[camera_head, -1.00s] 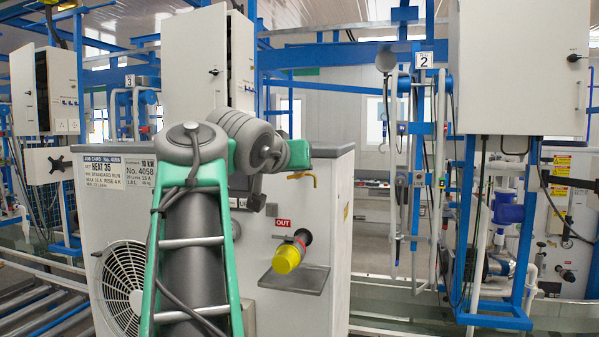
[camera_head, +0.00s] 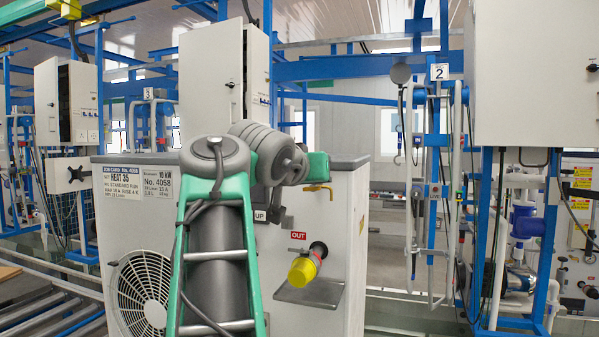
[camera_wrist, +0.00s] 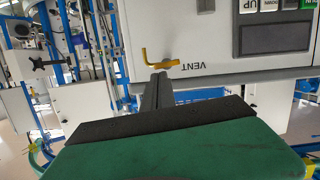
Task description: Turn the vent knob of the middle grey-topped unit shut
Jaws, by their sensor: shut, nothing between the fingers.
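The grey-topped unit (camera_head: 338,235) stands in front of me in the head view, a pale cabinet with a fan grille and a HEAT 35 card. Its vent knob (camera_head: 318,188) is a yellow bent lever high on the front, near the top edge. In the wrist view the unit appears upside down, and the yellow vent knob (camera_wrist: 160,64) lies beside the word VENT, its long part roughly along the panel edge. My gripper (camera_wrist: 158,77) is shut and empty, its dark fingertips right by the knob's bent end. I cannot tell whether they touch. My arm hides part of the unit in the head view.
A yellow-capped OUT port (camera_head: 304,267) sticks out above a small grey shelf (camera_head: 310,291) below the knob. A roller conveyor (camera_head: 45,315) lies at the left. Blue frames with pipes and a white cabinet (camera_head: 510,80) stand at the right.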

